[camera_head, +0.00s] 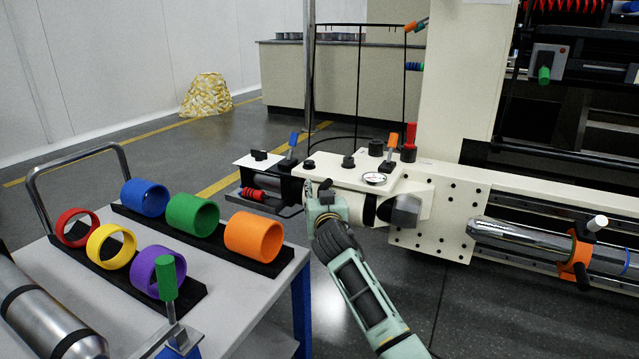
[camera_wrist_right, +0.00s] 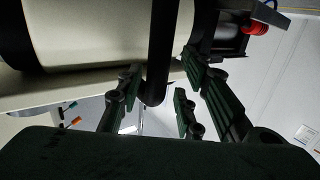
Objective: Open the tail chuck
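The cream tail unit (camera_head: 345,177) carries a round dial and several knobs and levers on top. A dark grey, blunt chuck-like nose (camera_head: 400,211) sticks out at its right end. My right gripper (camera_head: 324,195) is at the near left side of this unit, its fingers small and partly hidden in the head view. In the right wrist view, a black lever bar (camera_wrist_right: 161,45) hangs down between the spread fingers of my right gripper (camera_wrist_right: 158,88). The fingers look apart from the bar, so the gripper is open. My left gripper is not in view.
A grey cart (camera_head: 110,300) at left holds coloured rings, including an orange ring (camera_head: 254,236), and a post with a green handle (camera_head: 167,278). A metal tube (camera_head: 520,240) lies in an orange clamp (camera_head: 577,258) at right. A yellow-white sack (camera_head: 207,95) stands behind on open floor.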

